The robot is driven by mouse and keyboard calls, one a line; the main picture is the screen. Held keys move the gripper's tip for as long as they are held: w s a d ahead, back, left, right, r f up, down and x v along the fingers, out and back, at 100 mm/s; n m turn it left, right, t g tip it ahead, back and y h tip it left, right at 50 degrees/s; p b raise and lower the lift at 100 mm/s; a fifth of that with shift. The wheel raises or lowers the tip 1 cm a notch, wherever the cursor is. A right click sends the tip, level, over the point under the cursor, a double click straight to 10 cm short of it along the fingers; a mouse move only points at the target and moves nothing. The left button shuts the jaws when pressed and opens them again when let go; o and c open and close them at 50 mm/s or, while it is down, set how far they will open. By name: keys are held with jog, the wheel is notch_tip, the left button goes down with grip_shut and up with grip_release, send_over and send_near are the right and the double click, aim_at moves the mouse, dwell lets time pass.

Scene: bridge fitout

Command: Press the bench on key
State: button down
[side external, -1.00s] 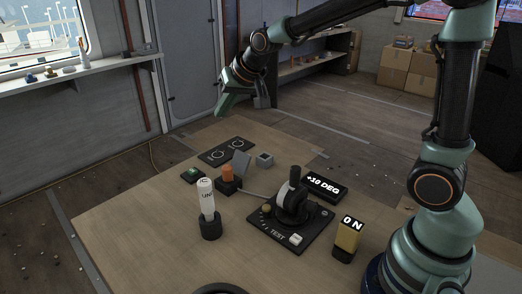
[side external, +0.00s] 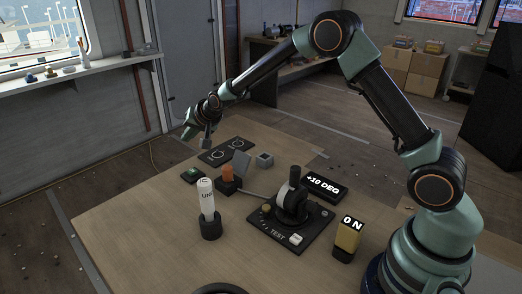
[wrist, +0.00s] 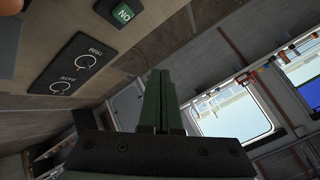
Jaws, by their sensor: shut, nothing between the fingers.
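The bench on key is a small block with a green top (side external: 193,175) at the left of the bench, in the side view. In the wrist view the green key (wrist: 123,13), lettered ON, shows at the top edge, on a dark base. My gripper (side external: 187,134) is in the air near the bench's far left edge, above and beyond the key in the side picture, not touching it. In the wrist view my gripper's green fingers (wrist: 158,74) lie together, shut and empty.
A black dial panel (side external: 226,151) lies beside the key. An orange-topped block with a raised flap (side external: 228,175), a white cylinder in a black holder (side external: 207,207) and a joystick unit (side external: 290,207) stand nearer. The bench's front left (side external: 135,220) is clear.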

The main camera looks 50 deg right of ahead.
aim_at(194, 172)
jog(key=shift+f, duration=4.35)
jog(key=shift+f, duration=0.1)
jog(key=shift+a+f, duration=0.1)
jog(key=shift+f, duration=0.25)
jog(key=shift+f, duration=0.5)
jog(key=shift+r, duration=0.9)
jog(key=shift+r, duration=0.1)
